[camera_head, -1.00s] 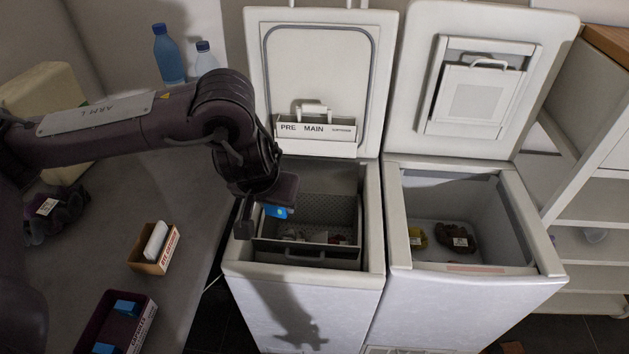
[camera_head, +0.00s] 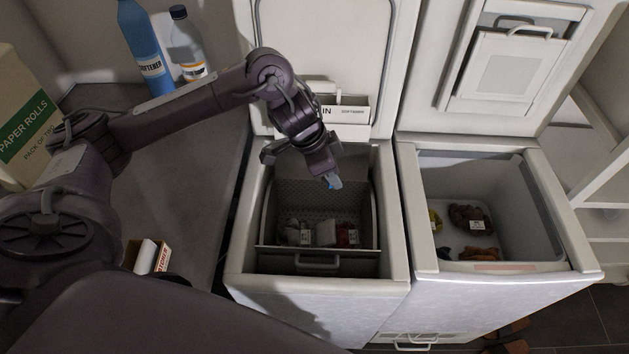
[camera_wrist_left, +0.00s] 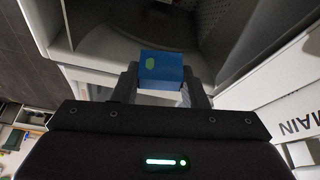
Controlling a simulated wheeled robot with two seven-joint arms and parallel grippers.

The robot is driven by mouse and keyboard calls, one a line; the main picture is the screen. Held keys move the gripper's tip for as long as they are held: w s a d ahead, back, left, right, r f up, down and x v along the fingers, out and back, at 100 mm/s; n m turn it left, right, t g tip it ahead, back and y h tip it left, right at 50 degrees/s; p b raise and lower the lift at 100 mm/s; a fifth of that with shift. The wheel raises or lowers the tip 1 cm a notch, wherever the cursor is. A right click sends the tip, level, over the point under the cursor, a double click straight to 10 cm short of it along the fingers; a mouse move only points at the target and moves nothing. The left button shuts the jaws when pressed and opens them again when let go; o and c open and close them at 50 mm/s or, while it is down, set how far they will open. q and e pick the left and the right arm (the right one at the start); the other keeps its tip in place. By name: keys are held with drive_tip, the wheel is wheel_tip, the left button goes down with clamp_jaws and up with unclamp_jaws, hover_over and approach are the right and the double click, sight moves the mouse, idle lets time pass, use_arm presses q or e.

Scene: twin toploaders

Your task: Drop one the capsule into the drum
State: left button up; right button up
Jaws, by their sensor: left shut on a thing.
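My left gripper (camera_head: 330,180) is over the open left toploader (camera_head: 245,250), above the back right part of its drum (camera_head: 350,205). It is shut on a blue capsule (camera_head: 335,182), held above the clothes. In the left wrist view the capsule (camera_wrist_left: 162,68) is a blue block with a green mark and a pale lower part, between the two fingers. Several garments (camera_head: 322,232) with white tags lie in the drum. My right gripper is not in view.
The left lid's dispenser drawer (camera_head: 345,112) is just behind the gripper. The right toploader (camera_head: 490,270) stands open with clothes inside. A blue softener bottle (camera_head: 143,50), a clear bottle (camera_head: 187,45), a paper rolls box (camera_head: 25,120) and a small carton (camera_head: 150,257) stand at left.

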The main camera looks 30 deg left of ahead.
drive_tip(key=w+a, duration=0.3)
use_arm(q)
drive_tip(key=a+f+m+g+b, duration=0.1)
drive_tip(key=a+f+m+b, duration=0.1)
drive_tip(key=a+f+b, duration=0.2)
wheel_tip(320, 180, down, 7)
drive_tip(key=b, duration=0.3)
drive_tip(key=shift+s+f+m+h+b, duration=0.2)
drive_tip(key=shift+m+h+b, duration=0.1)
drive_tip(key=shift+m+h, duration=0.1)
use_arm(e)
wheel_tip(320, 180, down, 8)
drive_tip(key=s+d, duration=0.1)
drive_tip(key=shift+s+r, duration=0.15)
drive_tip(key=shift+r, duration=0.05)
use_arm(q)
drive_tip(key=shift+r, duration=0.1)
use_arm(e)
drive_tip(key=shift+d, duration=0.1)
use_arm(q)
drive_tip(key=o, duration=1)
drive_tip(key=shift+o, duration=0.2)
drive_tip(key=p+v, duration=0.1)
drive_tip(key=v, duration=0.6)
drive_tip(key=shift+r, duration=0.35)
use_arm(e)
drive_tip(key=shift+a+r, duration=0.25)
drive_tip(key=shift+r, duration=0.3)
